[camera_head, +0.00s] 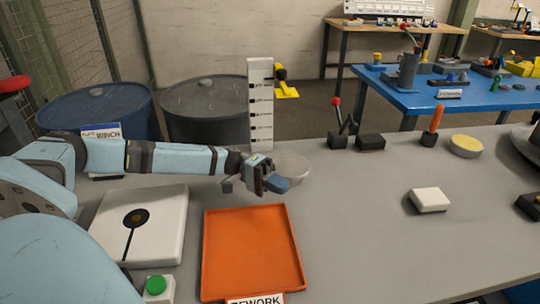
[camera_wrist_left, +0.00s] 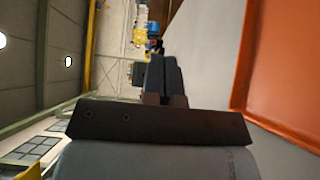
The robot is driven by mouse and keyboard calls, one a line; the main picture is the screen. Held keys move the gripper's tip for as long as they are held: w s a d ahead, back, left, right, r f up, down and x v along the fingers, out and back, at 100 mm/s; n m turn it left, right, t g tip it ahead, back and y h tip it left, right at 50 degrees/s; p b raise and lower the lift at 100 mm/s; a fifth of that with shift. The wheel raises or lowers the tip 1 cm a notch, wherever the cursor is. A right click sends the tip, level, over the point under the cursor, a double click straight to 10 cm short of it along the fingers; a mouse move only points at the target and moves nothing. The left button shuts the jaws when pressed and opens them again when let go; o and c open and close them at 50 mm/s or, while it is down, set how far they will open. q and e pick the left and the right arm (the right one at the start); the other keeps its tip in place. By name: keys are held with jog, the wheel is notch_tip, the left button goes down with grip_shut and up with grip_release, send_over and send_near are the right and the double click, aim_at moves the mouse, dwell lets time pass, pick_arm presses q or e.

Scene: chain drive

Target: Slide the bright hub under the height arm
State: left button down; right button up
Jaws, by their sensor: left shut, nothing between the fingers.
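The bright hub is a pale silver round piece (camera_head: 292,164) on the grey table, just behind my left gripper, which hides part of its front. The height gauge is an upright white scale (camera_head: 261,105) behind it to the left. Its yellow height arm (camera_head: 287,92), with a black knob, sticks out to the right well above the table. The hub appears below the arm in the picture; I cannot tell whether it is directly beneath. My left gripper (camera_head: 278,184) is shut and empty at the hub's near side; contact is unclear. Its closed fingers (camera_wrist_left: 163,78) also show in the left wrist view.
An orange rework tray (camera_head: 252,252) lies in front of my left gripper. A white plate with a black dial (camera_head: 165,225) and a green button (camera_head: 156,285) are left of it. Dark blocks (camera_head: 370,141) and a white block (camera_head: 429,200) stand right; table between is clear.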

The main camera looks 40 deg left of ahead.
aim_at(276, 158)
pick_arm(q)
jog(key=w+a+b, duration=0.6)
jog(key=w+a, duration=0.7)
jog(key=a, duration=0.3)
notch_tip(276, 158, down, 5)
jog(key=shift+f+b, duration=0.1)
jog(key=shift+b, duration=0.35)
jog(key=shift+s, duration=0.15)
jog(key=shift+s+d+r, duration=0.2)
jog(key=shift+s+d, duration=0.05)
jog(key=shift+d, duration=0.1)
pick_arm(e)
jog(key=a+r+t+y, duration=0.1)
jog(key=w+a+r+t, duration=0.1)
jog(key=shift+w+a+r+y, duration=0.15)
jog(key=shift+a+r+y, duration=0.15)
jog(key=shift+y, duration=0.1)
